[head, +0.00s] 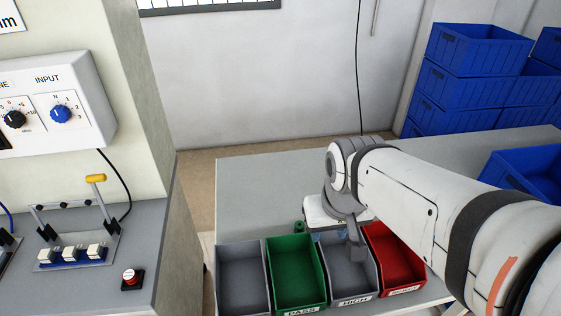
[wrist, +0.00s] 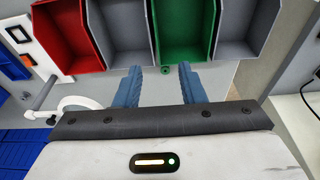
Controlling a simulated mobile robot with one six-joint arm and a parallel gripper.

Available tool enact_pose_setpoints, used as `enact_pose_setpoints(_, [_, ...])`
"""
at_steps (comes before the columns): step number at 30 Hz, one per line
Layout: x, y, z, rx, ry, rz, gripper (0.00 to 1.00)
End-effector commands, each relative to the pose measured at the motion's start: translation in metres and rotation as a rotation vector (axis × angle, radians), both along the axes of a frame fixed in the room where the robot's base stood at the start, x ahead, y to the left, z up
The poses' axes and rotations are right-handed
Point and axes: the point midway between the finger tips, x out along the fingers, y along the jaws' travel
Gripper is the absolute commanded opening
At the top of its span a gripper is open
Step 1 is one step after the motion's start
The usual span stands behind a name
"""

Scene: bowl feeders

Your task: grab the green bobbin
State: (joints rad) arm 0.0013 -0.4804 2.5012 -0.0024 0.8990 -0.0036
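The green bobbin (head: 298,226) is small and stands on the grey table just behind the green bin in the head view. In the wrist view the bobbin (wrist: 165,70) shows as a small round green shape between the fingertips, right of the middle of the gap. My gripper (wrist: 161,67) is open, its two blue fingers apart with nothing held. I cannot tell whether the fingertips are level with the bobbin or above it. In the head view my arm hides most of the gripper, which is just right of the bobbin.
A row of bins stands at the table's front: grey (head: 241,246), green (head: 270,245), grey (head: 374,268) and red (head: 411,246). Blue crates (head: 470,50) are stacked at the back right. A control panel (head: 52,103) is at left. The table behind the bobbin is clear.

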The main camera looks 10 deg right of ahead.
Motion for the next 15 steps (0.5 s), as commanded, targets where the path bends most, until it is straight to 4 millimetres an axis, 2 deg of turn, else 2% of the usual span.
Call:
enact_pose_setpoints(3, [0.000,0.000,0.000,0.000,0.000,0.000,0.38])
enact_pose_setpoints(8, [0.008,0.000,-0.003,0.002,0.007,-0.027,0.51])
enact_pose_setpoints(11, [0.024,-0.005,-0.010,0.005,0.020,-0.080,0.54])
enact_pose_setpoints(15, [0.062,-0.007,-0.028,0.010,0.041,-0.227,0.54])
